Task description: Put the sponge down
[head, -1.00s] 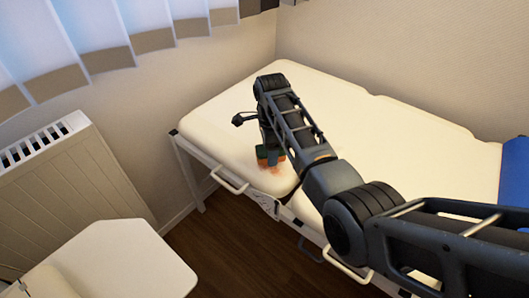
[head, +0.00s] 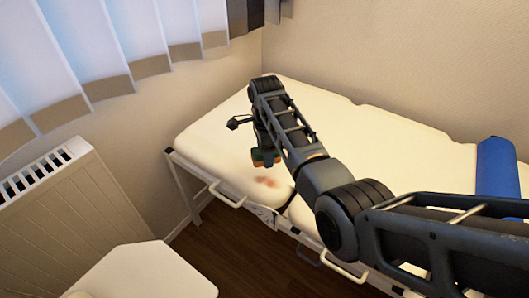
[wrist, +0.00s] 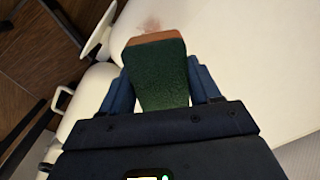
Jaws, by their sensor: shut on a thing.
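My gripper (wrist: 157,95) is shut on the sponge (wrist: 155,72), which is dark green with an orange-brown end. In the wrist view the sponge sits between the two blue fingers. In the head view the sponge (head: 265,158) shows small below my wrist, over the near left part of the cream padded couch (head: 390,137). I cannot tell whether it touches the padding. A reddish-brown stain (head: 267,182) lies on the couch just in front of the sponge. It also shows beyond the sponge's end in the wrist view (wrist: 151,24).
A blue roll (head: 497,167) lies at the couch's right end. A white handle (head: 227,195) sticks out at the couch's near edge. A radiator (head: 70,220) and a white surface (head: 145,272) stand at the left. Much of the couch top is bare.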

